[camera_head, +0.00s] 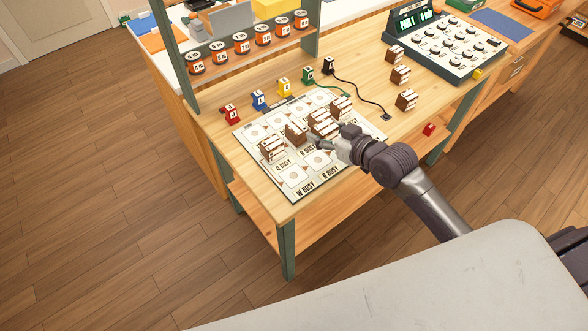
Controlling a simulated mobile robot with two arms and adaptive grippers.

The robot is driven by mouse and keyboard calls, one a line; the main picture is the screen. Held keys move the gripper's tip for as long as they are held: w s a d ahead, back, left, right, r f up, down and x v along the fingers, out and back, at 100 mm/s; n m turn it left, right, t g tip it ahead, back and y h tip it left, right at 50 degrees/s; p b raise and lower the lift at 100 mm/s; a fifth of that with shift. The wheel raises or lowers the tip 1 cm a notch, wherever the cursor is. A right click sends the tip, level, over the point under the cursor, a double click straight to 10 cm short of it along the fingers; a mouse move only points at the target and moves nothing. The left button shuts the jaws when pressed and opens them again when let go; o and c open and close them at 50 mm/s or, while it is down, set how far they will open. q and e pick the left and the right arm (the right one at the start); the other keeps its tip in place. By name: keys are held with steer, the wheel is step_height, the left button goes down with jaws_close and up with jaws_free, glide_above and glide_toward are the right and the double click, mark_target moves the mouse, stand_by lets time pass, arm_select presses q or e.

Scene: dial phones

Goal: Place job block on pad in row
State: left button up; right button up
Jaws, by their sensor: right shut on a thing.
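My right gripper (322,142) reaches over the white mat (315,182) on the wooden bench, from the right. The mat carries printed pads with labels such as "Q BUSY" and "W BUSY". My left gripper is not in view.
Red (231,113), blue (258,99), yellow (284,86) and green (308,75) pieces stand behind the mat. Brown blocks (405,99) stand to the right, near a dial panel (450,45). A black cable (362,92) crosses the bench. A shelf of orange spools (241,43) stands behind.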

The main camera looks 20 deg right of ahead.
steer(key=p, duration=0.1)
glide_above(294, 176)
step_height(294, 176, down, 5)
steer(key=shift+a+f, duration=0.1)
step_height(294, 176, down, 4)
steer(key=shift+r, duration=0.1)
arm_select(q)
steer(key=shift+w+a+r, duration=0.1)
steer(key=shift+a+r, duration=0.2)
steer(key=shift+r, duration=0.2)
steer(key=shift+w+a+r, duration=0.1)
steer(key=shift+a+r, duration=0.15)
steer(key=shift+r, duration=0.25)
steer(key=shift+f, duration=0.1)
arm_select(e)
steer(key=shift+f, duration=0.2)
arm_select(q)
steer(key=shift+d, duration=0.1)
arm_select(e)
steer(key=o, duration=1.2)
steer(key=shift+r, duration=0.1)
